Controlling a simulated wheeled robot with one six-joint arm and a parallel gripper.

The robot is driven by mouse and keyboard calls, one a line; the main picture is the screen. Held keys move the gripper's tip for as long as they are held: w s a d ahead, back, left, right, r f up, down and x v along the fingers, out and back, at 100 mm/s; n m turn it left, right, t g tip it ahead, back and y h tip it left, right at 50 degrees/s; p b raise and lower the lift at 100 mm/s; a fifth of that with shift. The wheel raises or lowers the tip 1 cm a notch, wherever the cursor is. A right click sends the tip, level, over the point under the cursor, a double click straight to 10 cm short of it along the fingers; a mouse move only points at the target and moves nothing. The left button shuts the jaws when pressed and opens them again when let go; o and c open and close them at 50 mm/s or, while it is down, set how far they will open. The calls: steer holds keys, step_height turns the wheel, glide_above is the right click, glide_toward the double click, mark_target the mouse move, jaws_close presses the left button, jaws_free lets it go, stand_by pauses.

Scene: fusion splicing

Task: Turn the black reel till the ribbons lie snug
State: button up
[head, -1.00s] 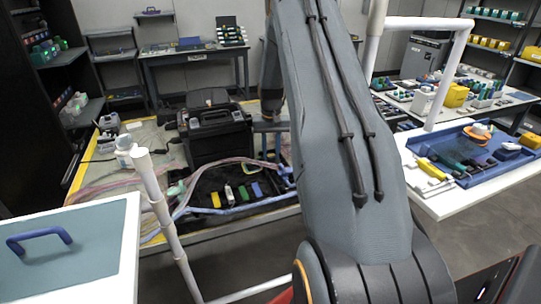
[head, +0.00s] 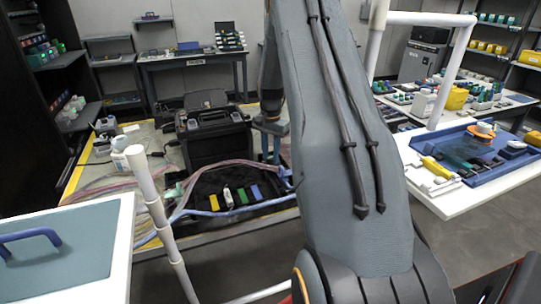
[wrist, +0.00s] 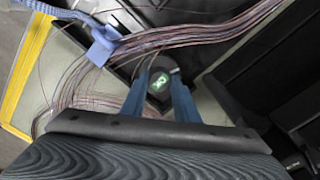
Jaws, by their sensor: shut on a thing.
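The black reel (wrist: 159,76) shows in the wrist view as a small dark round top with a green and white mark. My gripper (wrist: 162,90) has its two blue fingers closed on either side of it. Thin pinkish-brown ribbons (wrist: 190,35) run past the reel in a loose fan and curve down on its left. In the head view the ribbons (head: 110,187) cross the work table, and my gripper (head: 272,155) points down at the right end of the black mat. The reel is too small to make out there.
A blue clip (wrist: 101,44) with a braided blue sleeve grips the ribbons. A black splicer case (head: 215,140) stands behind the mat. Coloured blocks (head: 241,195) lie on the mat. A white post (head: 160,215) stands in front. A blue tray (head: 490,170) is at right.

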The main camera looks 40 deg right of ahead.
mark_target(271, 157)
steer(key=shift+w+d+r, duration=0.1)
steer(key=shift+d+r, duration=0.05)
steer(key=o, duration=0.8)
step_height(271, 157, up, 8)
steer(key=shift+f+b, duration=0.15)
steer(key=shift+b, duration=0.75)
